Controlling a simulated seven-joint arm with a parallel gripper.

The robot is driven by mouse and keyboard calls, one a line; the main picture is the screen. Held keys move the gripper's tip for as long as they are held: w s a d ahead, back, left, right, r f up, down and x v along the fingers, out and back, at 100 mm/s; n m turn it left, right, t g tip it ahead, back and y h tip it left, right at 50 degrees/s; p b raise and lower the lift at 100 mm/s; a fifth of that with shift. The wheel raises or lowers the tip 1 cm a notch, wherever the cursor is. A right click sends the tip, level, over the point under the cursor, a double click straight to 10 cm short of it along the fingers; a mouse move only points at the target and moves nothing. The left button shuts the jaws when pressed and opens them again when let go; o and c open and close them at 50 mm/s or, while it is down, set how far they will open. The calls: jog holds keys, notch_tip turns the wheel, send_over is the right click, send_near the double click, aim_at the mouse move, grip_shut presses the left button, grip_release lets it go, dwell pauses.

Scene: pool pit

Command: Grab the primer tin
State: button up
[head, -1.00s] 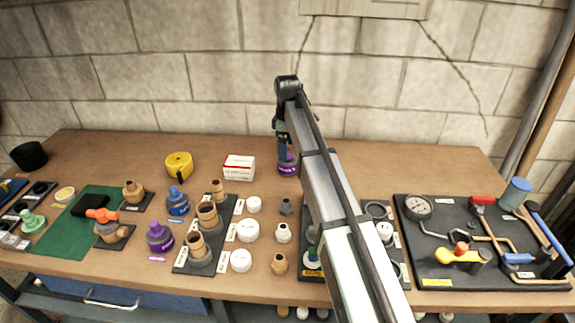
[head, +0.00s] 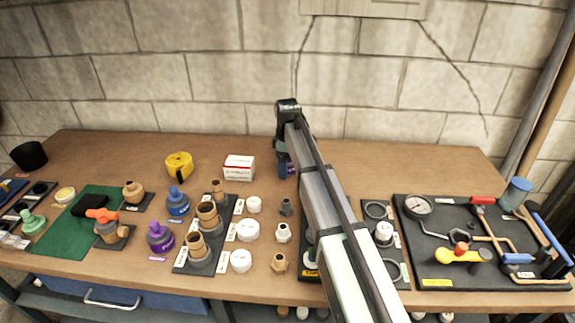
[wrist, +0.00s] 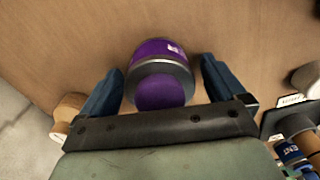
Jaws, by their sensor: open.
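A purple tin (wrist: 158,48) with a grey rim, a purple cap and a small white label stands on the bench, seen close in the wrist view. My gripper (wrist: 162,66) is open, with one blue finger on each side of the tin and a narrow gap at each side.
A white-and-red box (head: 239,168) and a yellow tape measure (head: 179,165) stand left of my gripper. Several white and brown fittings fill the front middle. A black board (head: 430,270) with a gauge and pipes lies at right. The rear bench is mostly clear.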

jog(key=shift+c, duration=0.2)
jog(key=c, duration=1.2)
jog(key=shift+r, duration=0.1)
